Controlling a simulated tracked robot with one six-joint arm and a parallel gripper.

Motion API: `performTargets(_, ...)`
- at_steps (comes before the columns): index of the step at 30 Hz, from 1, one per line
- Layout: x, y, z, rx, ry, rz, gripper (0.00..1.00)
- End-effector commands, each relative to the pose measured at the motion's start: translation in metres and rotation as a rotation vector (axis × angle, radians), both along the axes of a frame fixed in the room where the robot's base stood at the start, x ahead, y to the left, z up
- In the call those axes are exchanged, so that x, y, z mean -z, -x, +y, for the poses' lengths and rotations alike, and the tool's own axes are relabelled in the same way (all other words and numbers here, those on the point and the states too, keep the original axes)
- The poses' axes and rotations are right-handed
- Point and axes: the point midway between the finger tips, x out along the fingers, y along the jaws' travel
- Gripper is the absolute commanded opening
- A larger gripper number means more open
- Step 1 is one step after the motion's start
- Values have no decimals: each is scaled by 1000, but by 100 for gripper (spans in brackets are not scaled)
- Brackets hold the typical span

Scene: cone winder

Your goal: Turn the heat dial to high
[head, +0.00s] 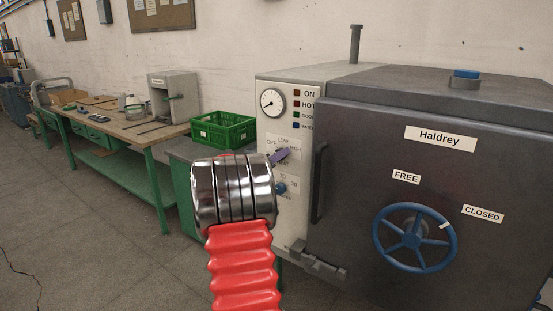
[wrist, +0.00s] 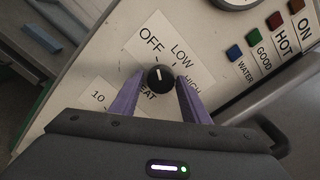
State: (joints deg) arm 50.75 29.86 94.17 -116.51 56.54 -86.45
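The heat dial (wrist: 161,77) is a round black knob with a white pointer line on a white label marked OFF, LOW and HIGH. In the wrist view its pointer is roughly toward OFF. My gripper (wrist: 160,80) has two purple fingers, one on each side of the knob. They stand apart with the knob between them, and narrow gaps seem to show; contact is unclear. In the head view my gripper (head: 284,155) is at the machine's front panel, and its purple fingers and wrist hide most of the dial.
Above the dial are a round gauge (head: 271,102) and several coloured lamps (head: 296,104). A blue knob (head: 280,188) sits below it. To the right are a vertical door handle (head: 319,183) and a blue handwheel (head: 413,238). A green crate (head: 222,128) stands behind left.

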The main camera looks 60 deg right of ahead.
Motion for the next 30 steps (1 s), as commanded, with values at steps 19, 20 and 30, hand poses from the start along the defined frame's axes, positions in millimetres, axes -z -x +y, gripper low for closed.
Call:
performTargets(19,1,-1,1,-2,-1,-6,10)
performTargets(20,1,-1,1,-2,0,-10,10)
performTargets(30,1,-1,0,-3,19,-128,10)
